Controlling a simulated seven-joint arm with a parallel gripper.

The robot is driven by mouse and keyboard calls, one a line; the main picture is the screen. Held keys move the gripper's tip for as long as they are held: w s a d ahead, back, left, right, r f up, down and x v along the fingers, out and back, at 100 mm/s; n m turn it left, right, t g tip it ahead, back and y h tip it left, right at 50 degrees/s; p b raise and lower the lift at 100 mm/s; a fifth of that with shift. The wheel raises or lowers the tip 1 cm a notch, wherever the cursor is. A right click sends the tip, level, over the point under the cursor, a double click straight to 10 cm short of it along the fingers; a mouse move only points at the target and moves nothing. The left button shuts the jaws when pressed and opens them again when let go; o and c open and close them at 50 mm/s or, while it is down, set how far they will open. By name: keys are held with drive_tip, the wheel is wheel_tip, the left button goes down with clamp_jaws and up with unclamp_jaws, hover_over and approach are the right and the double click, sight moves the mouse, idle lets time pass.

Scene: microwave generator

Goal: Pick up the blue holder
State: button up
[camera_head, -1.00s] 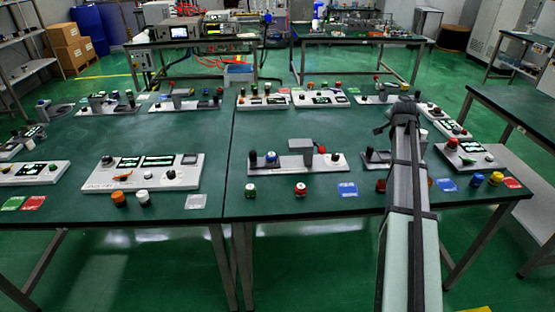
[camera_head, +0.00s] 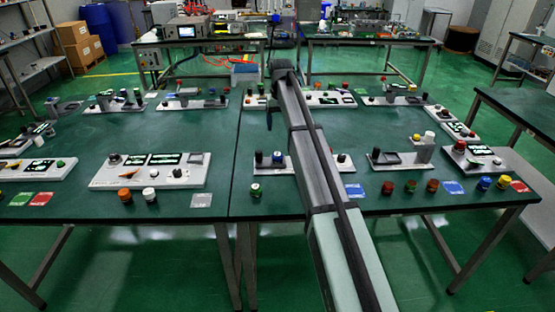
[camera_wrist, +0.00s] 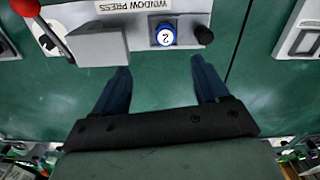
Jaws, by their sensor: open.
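A round blue-rimmed piece with a white top marked "2" (camera_wrist: 166,35) stands on a pale panel labelled "WINDOW PRESS" (camera_wrist: 137,18); it looks like the blue holder. It also shows in the head view as a small blue piece (camera_head: 277,158) beside a black knob. My gripper (camera_wrist: 160,62) is open and empty, with its two dark blue fingers apart over the green table. The blue piece lies beyond the fingertips in the wrist view, between their lines. In the head view my gripper (camera_head: 269,118) is partly hidden by my arm, which also covers part of the panel.
A black knob (camera_wrist: 203,36) stands close to the blue piece. A grey block (camera_wrist: 98,43) and a red-balled lever (camera_wrist: 25,6) are on its other side. Several knobs and coloured cards line the table's front edge. Bare table lies under my fingers.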

hover_over(278, 154)
drive_tip(key=f, duration=0.8)
drive_tip(key=shift+s, duration=0.25)
drive_tip(key=shift+w+a+f, duration=0.1)
drive_tip(key=shift+w+f, duration=0.05)
drive_tip(key=shift+f, duration=1.35)
drive_tip(key=shift+w+f, duration=0.1)
drive_tip(key=shift+f, duration=1.35)
drive_tip(key=shift+c, duration=0.3)
drive_tip(key=c, duration=1.3)
drive_tip(key=shift+o, duration=0.2)
drive_tip(key=shift+r, duration=0.15)
